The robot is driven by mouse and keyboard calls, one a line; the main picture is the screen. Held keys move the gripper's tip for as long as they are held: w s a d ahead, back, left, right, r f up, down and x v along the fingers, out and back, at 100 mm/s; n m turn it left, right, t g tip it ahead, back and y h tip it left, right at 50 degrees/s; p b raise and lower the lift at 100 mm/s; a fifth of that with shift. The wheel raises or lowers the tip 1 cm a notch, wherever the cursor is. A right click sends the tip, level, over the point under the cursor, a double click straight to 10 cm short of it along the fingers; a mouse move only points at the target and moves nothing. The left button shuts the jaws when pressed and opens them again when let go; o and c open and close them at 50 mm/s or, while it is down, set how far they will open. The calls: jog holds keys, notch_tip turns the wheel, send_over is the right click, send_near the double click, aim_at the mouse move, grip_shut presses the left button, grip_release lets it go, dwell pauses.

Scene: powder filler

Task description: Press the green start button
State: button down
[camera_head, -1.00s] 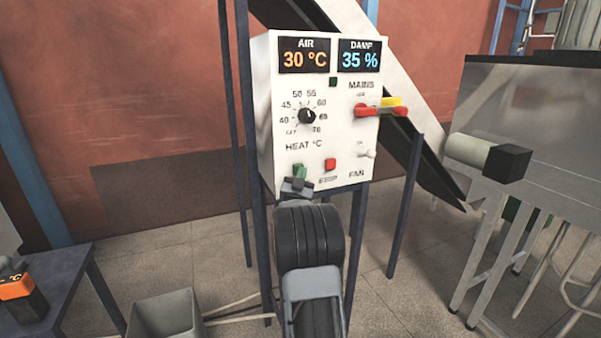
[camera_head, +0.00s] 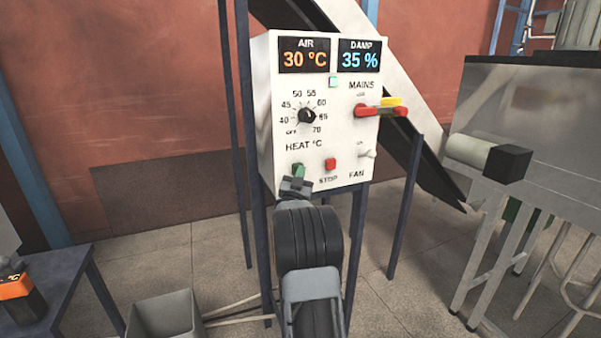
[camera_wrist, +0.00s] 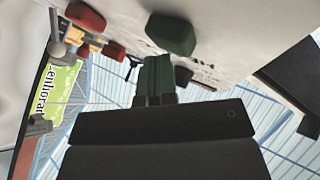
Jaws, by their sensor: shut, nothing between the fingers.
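The green start button (camera_head: 298,169) sits low on the front of the white control box (camera_head: 312,128), left of a red stop button (camera_head: 330,164). My gripper (camera_head: 297,181) is shut and empty, right at the lower side of the green button. In the wrist view the dark green button (camera_wrist: 171,34) is just beyond the closed fingertips (camera_wrist: 158,62). I cannot tell if they touch or how far the button is pushed in. A small square lamp (camera_head: 333,82) under the displays is bright pale green.
The box also carries a heat dial (camera_head: 307,116), a red mains handle (camera_head: 381,111) and a fan switch (camera_head: 367,154). A sloping chute (camera_head: 425,172) runs behind it. A grey bin (camera_head: 163,316) stands at the lower left and a metal machine (camera_head: 540,110) at the right.

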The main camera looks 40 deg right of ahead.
dwell(0.6)
jog(key=shift+s+a+b, duration=0.35)
jog(key=shift+s+b, duration=0.45)
jog(key=shift+b, duration=0.1)
jog(key=shift+s+a+b, duration=0.3)
jog(key=shift+s+b, duration=0.3)
jog(key=shift+s, duration=0.2)
jog(key=shift+s+a+b, duration=0.35)
jog(key=shift+s+b, duration=0.2)
jog(key=shift+s, duration=0.2)
jog(key=shift+s+a+b, duration=0.3)
jog(key=shift+s+b, duration=0.3)
jog(key=shift+s, duration=0.2)
jog(key=shift+w+f, duration=0.1)
